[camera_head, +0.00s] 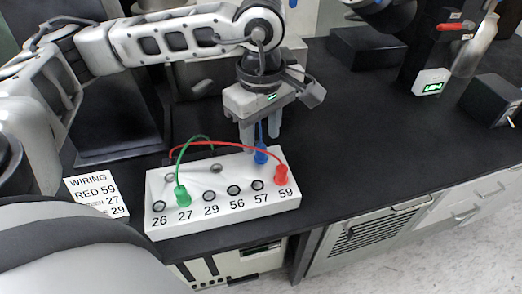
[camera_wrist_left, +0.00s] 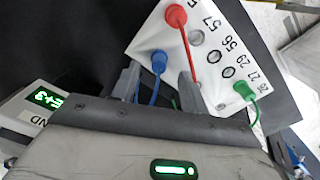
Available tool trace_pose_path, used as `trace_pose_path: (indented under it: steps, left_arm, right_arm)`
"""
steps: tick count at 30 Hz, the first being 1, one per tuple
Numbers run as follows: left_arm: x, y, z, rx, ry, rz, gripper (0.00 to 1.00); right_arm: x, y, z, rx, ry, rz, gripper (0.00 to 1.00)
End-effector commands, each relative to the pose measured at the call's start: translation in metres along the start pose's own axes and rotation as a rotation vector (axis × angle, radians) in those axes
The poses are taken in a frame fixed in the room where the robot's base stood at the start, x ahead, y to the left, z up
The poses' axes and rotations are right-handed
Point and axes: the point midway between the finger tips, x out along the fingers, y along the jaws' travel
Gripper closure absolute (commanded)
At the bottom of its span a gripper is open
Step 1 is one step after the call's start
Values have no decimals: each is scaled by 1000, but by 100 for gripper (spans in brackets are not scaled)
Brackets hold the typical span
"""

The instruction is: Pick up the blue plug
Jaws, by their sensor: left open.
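The blue plug (camera_head: 260,155) stands at the back right edge of the white board (camera_head: 230,212), with a blue wire rising from it. My left gripper (camera_head: 261,147) is open above it, pointing down. In the left wrist view, the blue plug (camera_wrist_left: 159,62) lies between the two spread fingertips (camera_wrist_left: 158,74), with a gap on each side. Whether a finger touches it I cannot tell. The green plug (camera_head: 183,196) is at 27 and the red plug (camera_head: 282,174) is at 59.
Red and green wires arch over the board. Black counter (camera_head: 370,120) is clear to the right.

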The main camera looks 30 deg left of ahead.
Motion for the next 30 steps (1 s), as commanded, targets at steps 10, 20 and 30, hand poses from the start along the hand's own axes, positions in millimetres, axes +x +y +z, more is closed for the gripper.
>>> trace_pose_path:
  steps: [10, 20, 30]
  left_arm:
    - [35, 0, -2, -2, 0, -1, 56]
    - [34, 0, -2, -2, 0, 0, 100]
    - [33, 1, -1, -2, 0, 1, 100]
  right_arm:
    - [0, 2, -1, -13, -7, 4, 51]
    - [-1, 4, 0, -24, -8, 4, 51]
    - [0, 3, 1, -22, -9, 4, 51]
